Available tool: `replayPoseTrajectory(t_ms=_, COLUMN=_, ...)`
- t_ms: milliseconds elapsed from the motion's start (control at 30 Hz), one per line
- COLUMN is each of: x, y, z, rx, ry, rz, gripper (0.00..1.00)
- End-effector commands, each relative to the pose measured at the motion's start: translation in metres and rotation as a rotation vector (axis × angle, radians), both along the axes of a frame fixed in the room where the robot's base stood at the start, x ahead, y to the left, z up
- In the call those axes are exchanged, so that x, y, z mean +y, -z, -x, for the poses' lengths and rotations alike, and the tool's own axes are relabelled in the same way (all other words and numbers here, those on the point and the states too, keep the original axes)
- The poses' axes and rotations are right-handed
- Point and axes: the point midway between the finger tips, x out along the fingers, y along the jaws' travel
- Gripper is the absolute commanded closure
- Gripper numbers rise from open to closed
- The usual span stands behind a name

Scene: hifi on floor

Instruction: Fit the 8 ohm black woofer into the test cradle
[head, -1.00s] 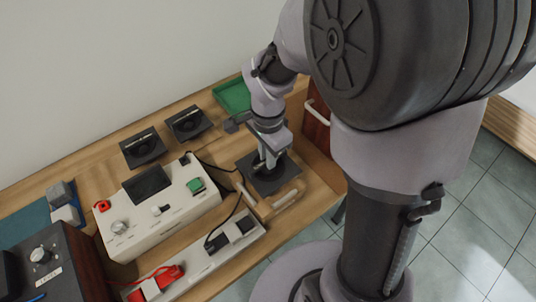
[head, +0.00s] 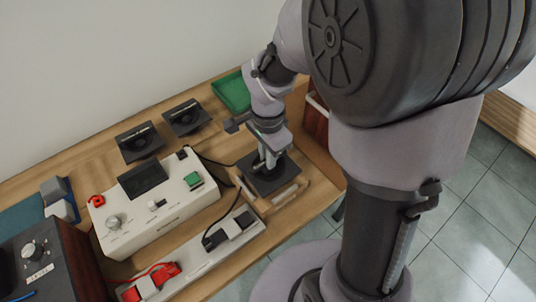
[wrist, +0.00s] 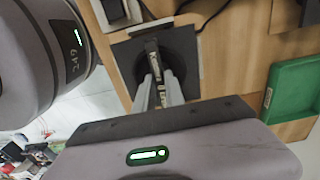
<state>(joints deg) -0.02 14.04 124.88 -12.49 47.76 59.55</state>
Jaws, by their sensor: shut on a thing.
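My gripper (head: 266,164) is shut on the handle bar of a black woofer (head: 282,178) with a square plate. In the wrist view the fingers (wrist: 161,92) close on the pale-lettered bar across its round cone; the woofer plate (wrist: 187,50) spreads around them. I cannot read the rating surely. The plate looks about level over the wooden test cradle (head: 290,197), whose pale bars show along the front edge. The plate hides the cradle's middle, so I cannot tell whether it is seated or just above. Two similar black woofers (head: 138,142) (head: 186,118) rest at the back.
A white test box (head: 165,215) with a screen, knob and green button stands left of the cradle. A pale strip (head: 205,262) with red and black clips lies in front. A green tray (head: 233,92) sits at the back; it also shows in the wrist view (wrist: 292,90).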

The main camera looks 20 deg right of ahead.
Motion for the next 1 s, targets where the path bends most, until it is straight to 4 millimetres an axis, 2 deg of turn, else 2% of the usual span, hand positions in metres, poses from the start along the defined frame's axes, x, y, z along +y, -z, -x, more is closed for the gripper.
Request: replayPoseTrajectory(t_ms=1000, x=0.000, y=0.032, z=-0.001, rx=-0.002, ry=0.000, rz=0.000, gripper=1.00)
